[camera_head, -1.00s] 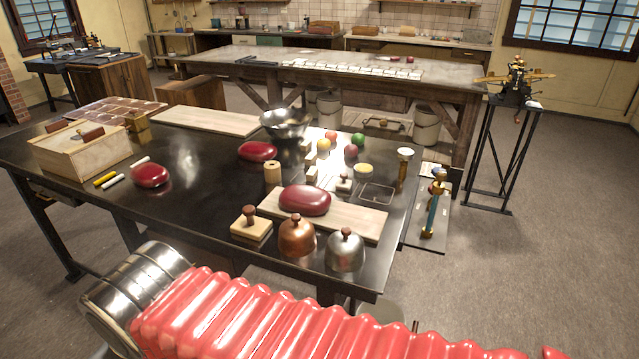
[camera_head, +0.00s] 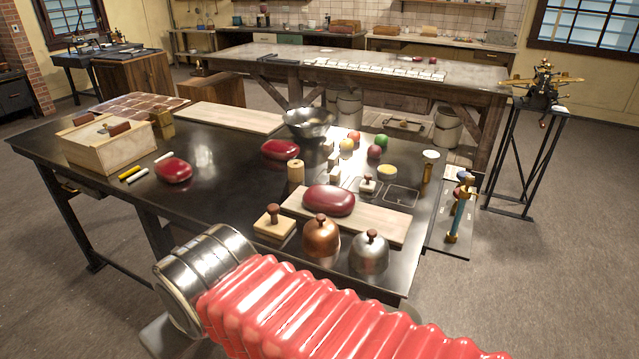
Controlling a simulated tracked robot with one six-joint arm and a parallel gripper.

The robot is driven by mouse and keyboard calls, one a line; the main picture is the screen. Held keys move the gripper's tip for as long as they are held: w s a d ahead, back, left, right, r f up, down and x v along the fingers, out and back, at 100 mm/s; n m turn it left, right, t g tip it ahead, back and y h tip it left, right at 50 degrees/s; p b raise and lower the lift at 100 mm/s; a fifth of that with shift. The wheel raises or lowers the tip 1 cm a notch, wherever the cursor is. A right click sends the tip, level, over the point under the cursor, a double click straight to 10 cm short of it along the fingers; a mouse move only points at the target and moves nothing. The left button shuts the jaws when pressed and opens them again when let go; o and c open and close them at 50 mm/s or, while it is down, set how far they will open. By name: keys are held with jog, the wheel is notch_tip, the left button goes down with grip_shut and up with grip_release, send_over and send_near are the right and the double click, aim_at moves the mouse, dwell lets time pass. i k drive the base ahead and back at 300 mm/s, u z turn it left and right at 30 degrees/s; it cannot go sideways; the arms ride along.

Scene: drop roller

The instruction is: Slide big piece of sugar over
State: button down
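The largest-looking red piece (camera_head: 329,200) rests on a pale wooden board (camera_head: 378,219) near the table's right front. A third red piece (camera_head: 173,170) lies at the left, near some small sticks. My arm, with red bellows and a metal cylinder, crosses the bottom of the view in front of the table. My gripper's fingers do not show.
A copper dome (camera_head: 320,238) and a silver dome (camera_head: 369,254) stand at the front edge, beside a wooden stamp (camera_head: 273,222). A spool (camera_head: 296,171), the metal bowl (camera_head: 310,122) and several coloured balls stand behind. A wooden box (camera_head: 110,146) is at left. The table's middle front is clear.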

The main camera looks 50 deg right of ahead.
aim_at(333, 201)
jog(key=u, duration=0.05)
jog(key=i, duration=1.1)
jog(key=z, duration=0.1)
